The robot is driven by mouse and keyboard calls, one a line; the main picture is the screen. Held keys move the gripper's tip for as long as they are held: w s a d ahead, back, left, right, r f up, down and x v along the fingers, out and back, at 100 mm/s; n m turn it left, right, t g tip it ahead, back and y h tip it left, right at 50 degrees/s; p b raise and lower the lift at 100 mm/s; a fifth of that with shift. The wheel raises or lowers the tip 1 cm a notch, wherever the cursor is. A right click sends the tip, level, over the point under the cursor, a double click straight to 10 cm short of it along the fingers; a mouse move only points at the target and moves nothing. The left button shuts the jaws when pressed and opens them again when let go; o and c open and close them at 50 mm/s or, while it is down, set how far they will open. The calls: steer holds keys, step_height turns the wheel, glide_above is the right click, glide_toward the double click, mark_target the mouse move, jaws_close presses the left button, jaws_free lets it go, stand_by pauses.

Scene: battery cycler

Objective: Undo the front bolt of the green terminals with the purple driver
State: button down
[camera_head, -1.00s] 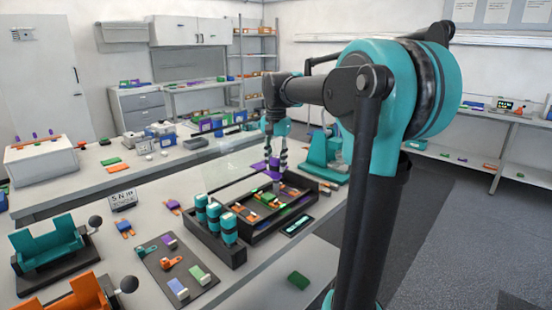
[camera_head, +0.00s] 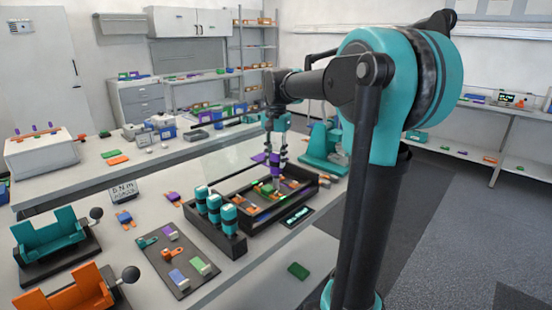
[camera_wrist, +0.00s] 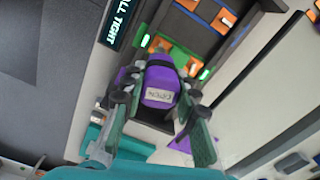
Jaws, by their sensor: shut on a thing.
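My gripper (camera_head: 275,150) points down over the dark tray (camera_head: 313,200) and is shut on the purple driver (camera_head: 276,168). In the wrist view the driver's purple body with a pale label (camera_wrist: 160,85) sits between the fingers. Its tip is hidden behind the body in that view. In the head view the driver stands about upright, its lower end over the tray's terminals. Green terminals (camera_wrist: 183,56) show just beyond the driver in the wrist view, with orange ones beside them. The front bolt is hidden, and I cannot tell whether the tip touches it.
Three teal-and-black cylinders (camera_head: 229,219) stand in a dark rack against the tray. A small display (camera_wrist: 118,22) reading "ALL TIGHT" lies at the tray's front. A dark mat (camera_head: 187,286) with loose pieces and a teal cradle (camera_head: 50,238) are to the left.

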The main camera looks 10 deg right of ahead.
steer(key=shift+f, duration=0.35)
steer(key=shift+f, duration=0.7)
stand_by(0.6)
stand_by(0.4)
steer(key=shift+n, duration=1.5)
